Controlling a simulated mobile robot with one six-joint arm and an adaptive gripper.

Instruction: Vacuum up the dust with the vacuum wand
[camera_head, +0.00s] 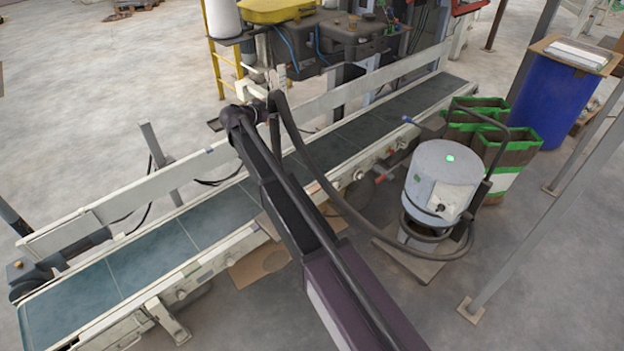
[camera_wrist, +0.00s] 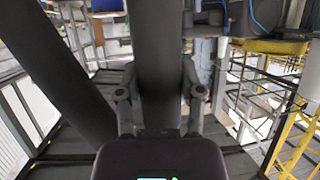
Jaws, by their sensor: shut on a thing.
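My gripper (camera_wrist: 160,95) is shut on a dark upright tube, the vacuum wand (camera_wrist: 160,45), which runs up between the two fingers in the wrist view. In the head view my arm reaches over the conveyor belt, and its wrist hides most of the gripper. A black hose (camera_head: 318,176) loops from the wand to the grey vacuum canister (camera_head: 445,168), which has a green light on top and stands on the floor right of the belt. The wand's lower end is hidden. I cannot make out dust in either view.
The long conveyor (camera_head: 160,255) with dark belt sections and pale side rails crosses the scene. The bagging machine (camera_head: 345,40) stands behind it. Green-edged brown bags (camera_head: 512,150) and a blue drum (camera_head: 552,97) stand at the right, beside a grey post (camera_head: 545,190). Open floor lies at the left.

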